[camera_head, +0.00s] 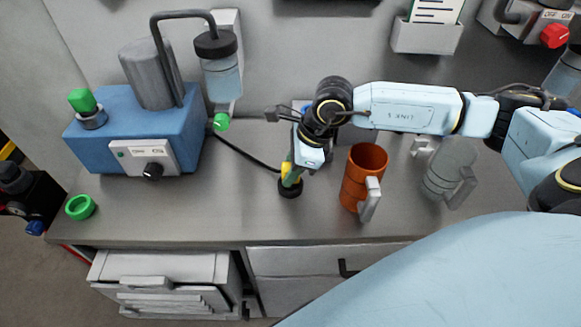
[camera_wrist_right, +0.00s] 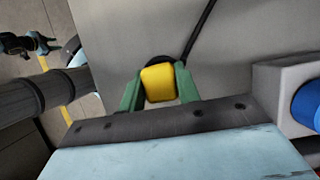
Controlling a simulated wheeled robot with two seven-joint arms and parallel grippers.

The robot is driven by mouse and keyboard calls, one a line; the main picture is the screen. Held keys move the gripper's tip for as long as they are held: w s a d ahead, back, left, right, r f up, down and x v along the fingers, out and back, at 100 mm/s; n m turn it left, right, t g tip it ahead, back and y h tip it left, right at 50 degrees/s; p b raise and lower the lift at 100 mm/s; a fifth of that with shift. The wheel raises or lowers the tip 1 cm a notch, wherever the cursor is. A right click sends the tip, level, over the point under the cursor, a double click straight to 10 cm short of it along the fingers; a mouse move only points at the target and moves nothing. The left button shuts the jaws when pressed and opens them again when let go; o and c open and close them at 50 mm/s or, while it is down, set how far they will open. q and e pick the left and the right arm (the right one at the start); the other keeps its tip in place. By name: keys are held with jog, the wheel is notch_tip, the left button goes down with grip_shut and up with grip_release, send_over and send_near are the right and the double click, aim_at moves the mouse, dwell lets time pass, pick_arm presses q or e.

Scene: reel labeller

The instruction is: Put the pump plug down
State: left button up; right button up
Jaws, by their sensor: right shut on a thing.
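The yellow pump plug (camera_head: 285,169) is at the middle of the bench, with a black cable (camera_head: 245,152) running from it to the blue pump unit (camera_head: 190,125). My right gripper (camera_head: 291,176) points down over the bench and is shut on the plug. In the right wrist view the plug (camera_wrist_right: 158,83) sits between the green fingertips. A dark round piece (camera_head: 290,188) shows right under the plug. I cannot tell whether the plug touches it. My left gripper is not in view.
An orange mug-like container (camera_head: 364,178) stands close to the right of the gripper. A clear jug (camera_head: 449,170) is farther right. A green ring (camera_head: 80,207) lies at the bench's front left. The bench between ring and plug is clear.

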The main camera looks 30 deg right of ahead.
jog(key=o, duration=1.1)
jog(key=shift+f, duration=0.1)
jog(key=shift+c, duration=0.2)
jog(key=v, duration=1.2)
jog(key=shift+p, duration=0.4)
jog(key=shift+a, duration=0.1)
